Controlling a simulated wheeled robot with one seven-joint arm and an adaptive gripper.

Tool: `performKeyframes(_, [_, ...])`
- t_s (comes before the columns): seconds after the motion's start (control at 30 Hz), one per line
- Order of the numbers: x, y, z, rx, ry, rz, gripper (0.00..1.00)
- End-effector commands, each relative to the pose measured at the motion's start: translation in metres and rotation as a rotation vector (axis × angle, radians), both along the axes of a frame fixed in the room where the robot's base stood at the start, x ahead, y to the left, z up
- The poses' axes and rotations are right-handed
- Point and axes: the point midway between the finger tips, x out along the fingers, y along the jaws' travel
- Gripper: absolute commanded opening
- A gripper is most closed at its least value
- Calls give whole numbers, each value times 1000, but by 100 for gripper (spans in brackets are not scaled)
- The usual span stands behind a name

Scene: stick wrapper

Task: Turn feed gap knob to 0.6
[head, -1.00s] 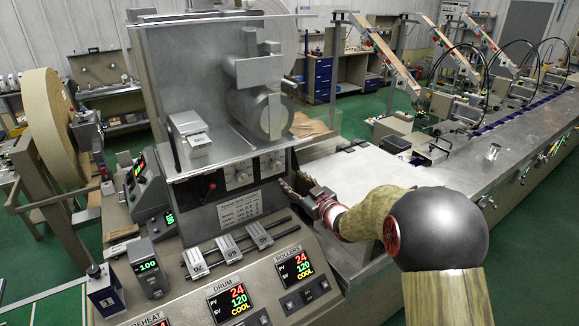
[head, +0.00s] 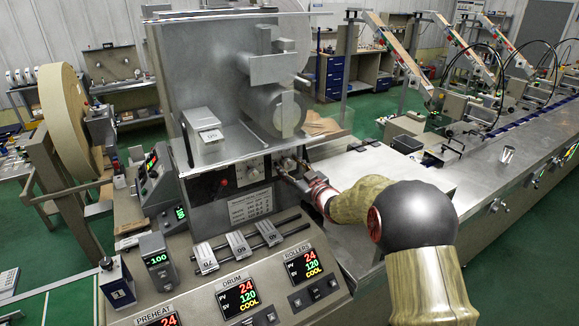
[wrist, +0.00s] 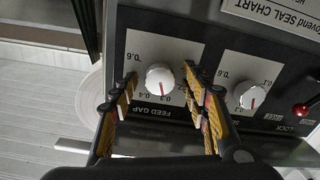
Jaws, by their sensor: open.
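The feed gap knob (wrist: 160,79) is a round white knob on a pale dial plate in the wrist view, where the lettering is upside down. Its red line points down, near the 0.3 and 0.4 marks; 0.6 is at the plate's upper left. My gripper (wrist: 160,82) is open, with one finger on each side of the knob. Gaps show between knob and fingers, and I see no contact. In the head view my gripper (head: 288,176) is at the dial panel and partly hides the feed gap knob (head: 289,163).
A second white knob (wrist: 250,95) sits close beside the right finger. A red-knobbed lever (wrist: 303,109) is farther right. In the head view a clear cover (head: 245,85) rises above the panel, and a flat metal table (head: 375,165) lies to the right.

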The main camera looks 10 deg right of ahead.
Motion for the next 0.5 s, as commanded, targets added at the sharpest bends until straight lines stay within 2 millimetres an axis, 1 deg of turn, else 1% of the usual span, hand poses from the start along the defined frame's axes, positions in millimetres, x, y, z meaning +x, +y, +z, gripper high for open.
performKeyframes(0.1, [0, 0, 0, 0, 0, 0, 45])
performKeyframes(0.5, [0, 0, 0, 0, 0, 0, 23])
